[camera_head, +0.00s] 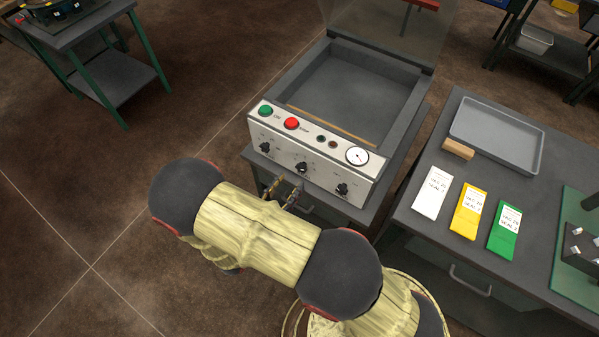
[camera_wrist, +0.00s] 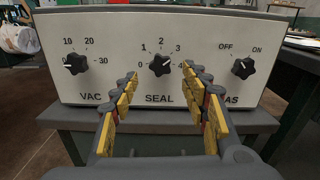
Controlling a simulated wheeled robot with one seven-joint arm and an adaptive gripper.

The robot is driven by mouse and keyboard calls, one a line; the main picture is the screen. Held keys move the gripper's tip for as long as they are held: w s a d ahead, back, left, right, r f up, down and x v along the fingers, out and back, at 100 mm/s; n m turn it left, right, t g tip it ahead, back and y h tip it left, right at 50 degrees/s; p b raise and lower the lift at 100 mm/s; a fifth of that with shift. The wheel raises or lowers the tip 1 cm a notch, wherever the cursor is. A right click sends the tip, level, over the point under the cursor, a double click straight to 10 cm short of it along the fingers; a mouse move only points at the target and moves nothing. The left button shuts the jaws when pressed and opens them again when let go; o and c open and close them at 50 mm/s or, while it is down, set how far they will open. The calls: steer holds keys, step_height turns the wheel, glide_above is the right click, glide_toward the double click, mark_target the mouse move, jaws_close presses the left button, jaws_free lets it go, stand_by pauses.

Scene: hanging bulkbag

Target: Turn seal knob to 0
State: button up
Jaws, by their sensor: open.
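The seal knob (camera_wrist: 160,64) is a black star-shaped knob in the middle of the white panel, above the word SEAL, with a scale from 0 at left to 4 at right. Its light mark seems to point to the upper right, towards 3; the exact setting is hard to read. It also shows on the panel front in the head view (camera_head: 302,168). My gripper (camera_wrist: 160,82) is open, with yellow-padded fingers to the left and right of the knob, apart from it and slightly low. In the head view my gripper (camera_head: 283,192) is in front of the panel, partly hidden by my arm.
The VAC knob (camera_wrist: 75,64) is to the left and the GAS knob (camera_wrist: 243,67) to the right. Green (camera_head: 265,111) and red (camera_head: 291,124) buttons and a gauge (camera_head: 357,156) sit above. A side table (camera_head: 408,219) holds a tray (camera_head: 461,128) and cards.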

mark_target(300, 170)
steer(key=b+x, duration=0.1)
steer(key=x, duration=0.5)
steer(key=shift+c, duration=1.1)
steer(key=c, duration=0.9)
steer(key=shift+c, duration=0.2)
